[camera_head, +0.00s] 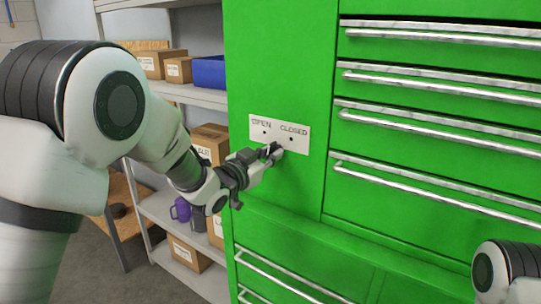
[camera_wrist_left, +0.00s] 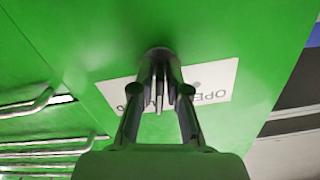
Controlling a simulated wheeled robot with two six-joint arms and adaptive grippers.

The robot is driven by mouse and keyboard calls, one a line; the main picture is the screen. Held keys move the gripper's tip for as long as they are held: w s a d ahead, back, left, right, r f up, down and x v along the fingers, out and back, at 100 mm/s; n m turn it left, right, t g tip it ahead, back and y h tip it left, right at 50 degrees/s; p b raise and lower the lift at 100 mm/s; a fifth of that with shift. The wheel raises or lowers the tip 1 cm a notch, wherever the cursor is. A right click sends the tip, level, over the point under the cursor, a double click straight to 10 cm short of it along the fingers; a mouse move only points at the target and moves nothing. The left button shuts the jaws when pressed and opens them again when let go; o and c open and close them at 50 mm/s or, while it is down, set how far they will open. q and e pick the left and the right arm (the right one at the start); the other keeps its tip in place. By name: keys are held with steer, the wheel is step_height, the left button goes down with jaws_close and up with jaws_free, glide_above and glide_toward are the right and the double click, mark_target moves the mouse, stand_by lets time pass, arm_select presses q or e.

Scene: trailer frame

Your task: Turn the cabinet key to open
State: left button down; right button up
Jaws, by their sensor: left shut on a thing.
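The green cabinet (camera_head: 270,60) carries a white label plate (camera_head: 297,142) reading OPEN at left and CLOSED at right, with a small dark dot under each word. My left gripper (camera_head: 274,152) is at the plate's lower edge, shut on the cabinet key. In the left wrist view, the key's grey metal lock part (camera_wrist_left: 160,62) stands out from the cabinet face between the two fingers (camera_wrist_left: 160,97). The plate (camera_wrist_left: 215,82) shows upside down behind it. The fingers cover much of the key, so I cannot tell which way it points. My right gripper is out of view.
Green drawers with long metal handles (camera_head: 440,80) project to the right of the plate. A shelf (camera_head: 190,95) with cardboard boxes (camera_head: 178,70) and a blue bin (camera_head: 208,72) stands at left. A green ledge (camera_head: 290,225) runs below the plate.

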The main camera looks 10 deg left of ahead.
arm_select(q)
steer(key=n, duration=0.5)
steer(key=shift+n+p, duration=0.3)
steer(key=shift+p, duration=0.1)
steer(key=n+p, duration=0.1)
steer(key=n, duration=0.5)
steer(key=shift+p, duration=0.3)
steer(key=shift+n, duration=0.3)
steer(key=c, duration=1.3)
jaws_free()
steer(key=shift+w, duration=0.1)
steer(key=v, duration=1.2)
steer(key=shift+f, duration=0.15)
